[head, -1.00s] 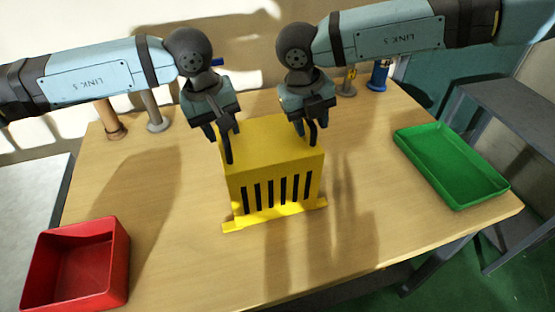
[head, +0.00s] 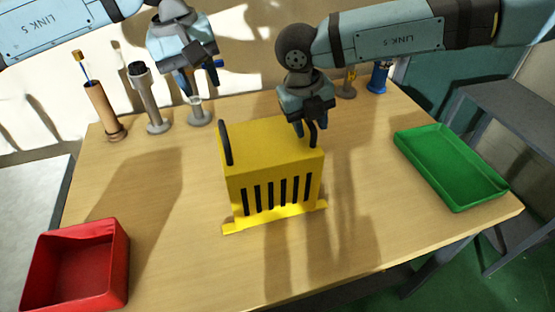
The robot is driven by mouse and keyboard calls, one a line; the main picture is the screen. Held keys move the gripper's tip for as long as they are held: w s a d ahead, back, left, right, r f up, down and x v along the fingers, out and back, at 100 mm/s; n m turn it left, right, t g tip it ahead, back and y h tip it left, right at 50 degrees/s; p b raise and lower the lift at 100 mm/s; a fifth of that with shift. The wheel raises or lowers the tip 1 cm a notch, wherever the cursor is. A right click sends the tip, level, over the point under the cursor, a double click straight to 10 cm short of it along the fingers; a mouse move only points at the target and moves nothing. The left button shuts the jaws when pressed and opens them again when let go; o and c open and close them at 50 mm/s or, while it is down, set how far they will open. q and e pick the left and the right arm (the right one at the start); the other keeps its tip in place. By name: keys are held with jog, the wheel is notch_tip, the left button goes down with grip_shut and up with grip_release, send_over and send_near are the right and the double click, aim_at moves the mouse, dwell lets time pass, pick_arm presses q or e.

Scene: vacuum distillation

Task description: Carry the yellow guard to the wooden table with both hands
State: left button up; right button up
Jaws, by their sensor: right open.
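The yellow guard (head: 270,152), a box with black front slots and a black handle at each end of its top, stands upright on the wooden table (head: 180,240). Its left handle (head: 225,143) is free. My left gripper (head: 200,83) is raised behind and left of the guard, open and empty, clear of it. My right gripper (head: 308,128) is at the right handle (head: 314,134), its jaws open. The gripper partly hides that handle, and I cannot tell whether they touch.
A red bin (head: 120,255) stands at the front left and a green tray (head: 450,165) at the right. Along the back left stand a brown holder (head: 101,108) and grey stands (head: 154,105). A blue item (head: 378,77) is at the back right. The table front is clear.

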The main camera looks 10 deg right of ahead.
notch_tip(320, 180, up, 12)
jog(key=a, duration=0.2)
jog(key=shift+s+a+f, duration=0.15)
jog(key=shift+s, duration=0.05)
dwell(0.3)
